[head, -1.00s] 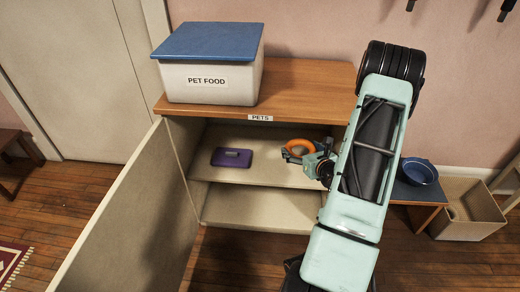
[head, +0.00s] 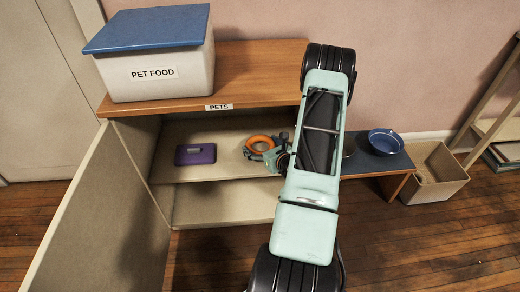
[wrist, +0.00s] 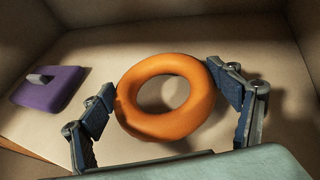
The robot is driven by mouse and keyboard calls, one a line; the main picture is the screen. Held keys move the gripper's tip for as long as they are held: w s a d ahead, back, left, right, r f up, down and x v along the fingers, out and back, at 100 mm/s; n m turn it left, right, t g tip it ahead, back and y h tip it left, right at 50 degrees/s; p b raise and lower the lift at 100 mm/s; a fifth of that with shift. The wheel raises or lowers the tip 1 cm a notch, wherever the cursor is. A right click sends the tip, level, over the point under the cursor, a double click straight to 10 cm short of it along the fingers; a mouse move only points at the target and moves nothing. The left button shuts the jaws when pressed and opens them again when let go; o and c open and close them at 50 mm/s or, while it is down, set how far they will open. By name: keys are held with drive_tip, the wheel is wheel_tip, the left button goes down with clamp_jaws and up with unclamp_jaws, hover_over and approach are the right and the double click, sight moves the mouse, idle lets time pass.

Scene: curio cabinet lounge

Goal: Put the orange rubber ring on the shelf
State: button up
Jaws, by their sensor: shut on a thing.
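The orange rubber ring (head: 262,137) is inside the open cabinet, above the right part of the upper shelf (head: 225,150). In the wrist view the ring (wrist: 165,126) lies between the two fingers of my gripper (wrist: 160,85), with a finger against its left and right sides. My gripper (head: 258,152) is shut on the ring and reaches in from the right. The ring looks slightly tilted and close over the shelf board; I cannot tell whether it touches it. My arm hides the cabinet's right side.
A purple object (head: 195,154) with a grey piece on top lies on the shelf's left part. A pet food bin (head: 155,72) stands on the cabinet top. The open door (head: 95,215) bounds the left. A blue bowl (head: 386,141) sits on a low table (head: 368,164) at right.

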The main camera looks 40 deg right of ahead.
drive_tip(key=shift+f, duration=0.5)
drive_tip(key=shift+f, duration=0.15)
drive_tip(key=o, duration=1.2)
drive_tip(key=shift+o, duration=0.2)
drive_tip(key=shift+r, duration=0.2)
drive_tip(key=p+v, duration=0.4)
drive_tip(key=v, duration=0.8)
drive_tip(key=shift+f, duration=0.1)
